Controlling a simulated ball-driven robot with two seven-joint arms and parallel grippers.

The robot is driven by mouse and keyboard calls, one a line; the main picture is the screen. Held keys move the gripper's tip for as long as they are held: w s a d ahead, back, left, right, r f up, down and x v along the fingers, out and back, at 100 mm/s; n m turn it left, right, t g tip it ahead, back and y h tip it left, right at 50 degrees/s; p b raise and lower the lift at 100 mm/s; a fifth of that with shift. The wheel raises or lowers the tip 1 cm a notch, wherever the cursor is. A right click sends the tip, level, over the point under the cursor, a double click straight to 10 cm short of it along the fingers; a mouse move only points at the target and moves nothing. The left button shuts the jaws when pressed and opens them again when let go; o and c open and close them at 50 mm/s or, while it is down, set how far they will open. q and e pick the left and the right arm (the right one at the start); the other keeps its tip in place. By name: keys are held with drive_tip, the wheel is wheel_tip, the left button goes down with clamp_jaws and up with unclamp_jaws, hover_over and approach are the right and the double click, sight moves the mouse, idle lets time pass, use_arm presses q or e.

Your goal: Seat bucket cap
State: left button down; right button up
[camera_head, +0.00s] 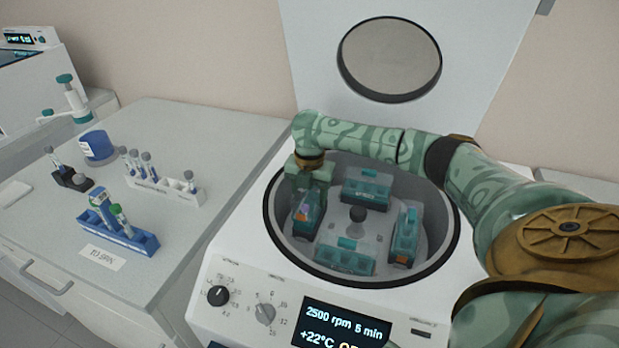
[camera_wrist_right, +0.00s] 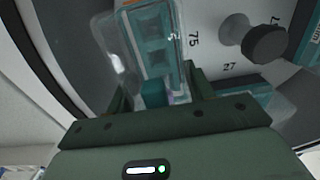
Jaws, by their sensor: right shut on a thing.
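The centrifuge bowl (camera_head: 358,268) is open and holds several teal buckets. My right gripper (camera_head: 308,187) is down inside its left side, over the left bucket (camera_head: 305,222). In the right wrist view the gripper (camera_wrist_right: 160,92) is shut on the teal grip of a clear bucket cap (camera_wrist_right: 122,62). The cap is at the bucket (camera_wrist_right: 153,40) and looks shifted or tilted against it. I cannot tell whether it is fully down. An orange-and-purple bit shows in that bucket in the head view. My left gripper is not in view.
The hub (camera_head: 357,214) stands mid-bowl. Buckets with teal-gripped covers sit at the back (camera_head: 367,187), right (camera_head: 405,235) and front (camera_head: 344,262). The lid (camera_head: 420,25) stands open behind. The left bench holds a white tube rack (camera_head: 165,187) and a blue rack (camera_head: 125,238).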

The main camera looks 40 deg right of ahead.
drive_tip(key=shift+f, duration=0.1)
drive_tip(key=shift+f, duration=0.9)
drive_tip(key=shift+f, duration=0.2)
drive_tip(key=shift+f, duration=0.25)
drive_tip(key=o, duration=1.1)
drive_tip(key=shift+c, duration=0.2)
wheel_tip(320, 180, up, 16)
drive_tip(key=p, duration=0.6)
drive_tip(key=shift+r+p, duration=0.2)
drive_tip(key=shift+p, duration=0.1)
